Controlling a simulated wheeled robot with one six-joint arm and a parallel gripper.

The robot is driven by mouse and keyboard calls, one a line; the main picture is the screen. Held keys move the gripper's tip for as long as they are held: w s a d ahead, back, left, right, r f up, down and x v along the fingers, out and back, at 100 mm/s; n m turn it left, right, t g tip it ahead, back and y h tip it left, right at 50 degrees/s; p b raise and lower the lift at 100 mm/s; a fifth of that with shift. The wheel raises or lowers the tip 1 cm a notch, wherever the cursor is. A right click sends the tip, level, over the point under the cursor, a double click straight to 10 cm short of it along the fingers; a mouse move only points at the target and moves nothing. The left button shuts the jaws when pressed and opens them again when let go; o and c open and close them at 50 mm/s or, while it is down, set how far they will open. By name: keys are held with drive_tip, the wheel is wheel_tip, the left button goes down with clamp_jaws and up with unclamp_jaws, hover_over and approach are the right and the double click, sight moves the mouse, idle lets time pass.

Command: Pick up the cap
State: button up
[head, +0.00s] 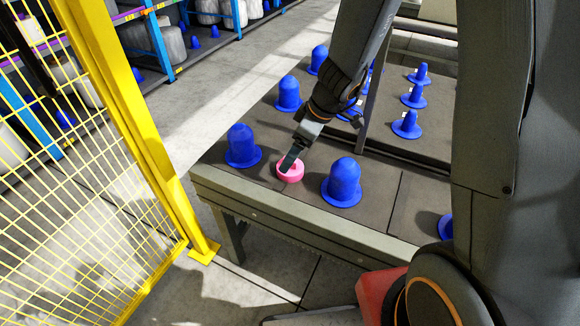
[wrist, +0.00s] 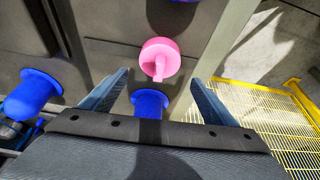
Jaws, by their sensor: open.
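The pink cap (head: 290,172) lies on the dark table top near its front edge, between two blue bobbin holders. It also shows in the wrist view (wrist: 160,58), round with a small raised part, just beyond the fingertips. My gripper (head: 288,161) is right at the cap in the head view, and a finger hides part of it. In the wrist view the two fingers of my gripper (wrist: 162,82) stand wide apart with nothing between their tips. Whether a finger touches the cap, I cannot tell.
Blue holders stand close by, to the left (head: 241,147) and right (head: 342,183) of the cap, with others behind. A blue holder (wrist: 150,103) shows between the fingers in the wrist view. A yellow mesh fence (head: 130,120) stands left of the table (head: 270,205).

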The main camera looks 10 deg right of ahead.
sight(296, 172)
drive_tip(key=x, duration=0.5)
drive_tip(key=shift+d, duration=0.2)
drive_tip(key=c, duration=1.1)
